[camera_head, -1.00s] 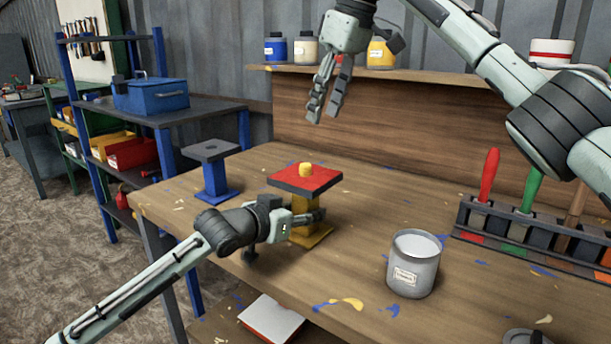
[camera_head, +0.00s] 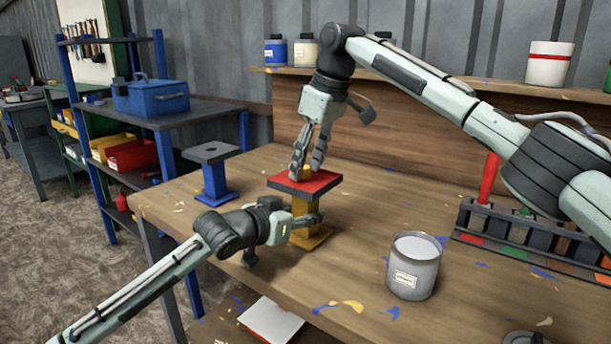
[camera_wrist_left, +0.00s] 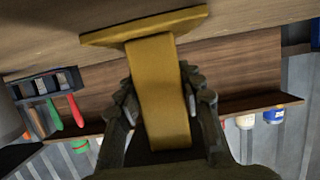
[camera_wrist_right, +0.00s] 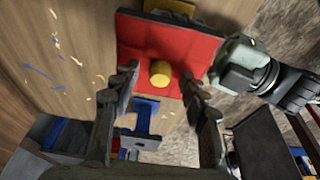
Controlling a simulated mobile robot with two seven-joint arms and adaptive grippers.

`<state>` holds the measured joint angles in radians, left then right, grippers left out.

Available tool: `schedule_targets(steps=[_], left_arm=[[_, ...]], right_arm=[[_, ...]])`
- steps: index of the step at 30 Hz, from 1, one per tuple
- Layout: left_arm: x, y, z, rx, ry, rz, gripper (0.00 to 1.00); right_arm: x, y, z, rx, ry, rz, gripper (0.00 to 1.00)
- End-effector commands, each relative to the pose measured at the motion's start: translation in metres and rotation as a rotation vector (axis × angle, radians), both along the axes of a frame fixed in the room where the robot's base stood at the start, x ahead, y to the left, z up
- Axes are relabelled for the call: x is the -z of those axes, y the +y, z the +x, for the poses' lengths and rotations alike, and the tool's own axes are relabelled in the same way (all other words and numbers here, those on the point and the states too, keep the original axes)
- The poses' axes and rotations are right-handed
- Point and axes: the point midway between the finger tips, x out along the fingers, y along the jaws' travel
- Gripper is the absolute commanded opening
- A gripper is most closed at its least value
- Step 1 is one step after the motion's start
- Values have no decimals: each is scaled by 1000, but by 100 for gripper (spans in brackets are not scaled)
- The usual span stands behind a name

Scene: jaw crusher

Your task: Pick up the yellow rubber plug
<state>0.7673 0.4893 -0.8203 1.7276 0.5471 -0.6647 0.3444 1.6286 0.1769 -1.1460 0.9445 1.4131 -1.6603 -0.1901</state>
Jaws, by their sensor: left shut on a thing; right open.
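The yellow rubber plug (camera_wrist_right: 160,73) stands at the middle of a red-topped square plate (camera_wrist_right: 130,38) on a yellow stand. In the head view the plug (camera_head: 307,170) is partly hidden by my right gripper (camera_head: 308,172). My right gripper is open and points down just above the plate; in the right wrist view its fingers (camera_wrist_right: 165,95) lie on either side of the plug, apart from it. My left gripper (camera_head: 312,221) is shut on the yellow stand's column (camera_wrist_left: 161,95), below the plate.
A blue stand (camera_head: 215,175) with a grey top is at the left of the workbench (camera_head: 365,215). A grey can (camera_head: 413,268) and a rack (camera_head: 520,235) of coloured-handled tools stand to the right. A shelf with jars (camera_head: 305,52) runs behind.

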Motion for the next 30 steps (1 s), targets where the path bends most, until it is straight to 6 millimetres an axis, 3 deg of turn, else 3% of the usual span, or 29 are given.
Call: schedule_targets(steps=[5, 14, 23, 30], left_arm=[[0, 0, 0, -1, 0, 0, 0], [0, 0, 0, -1, 0, 0, 0], [0, 0, 0, -1, 0, 0, 0], [0, 0, 0, -1, 0, 0, 0]], right_arm=[[0, 0, 0, 0, 0, 0, 45], [0, 0, 0, 0, 0, 0, 9], [-2, 0, 0, 0, -1, 1, 7], [-35, 1, 0, 0, -2, 3, 7]])
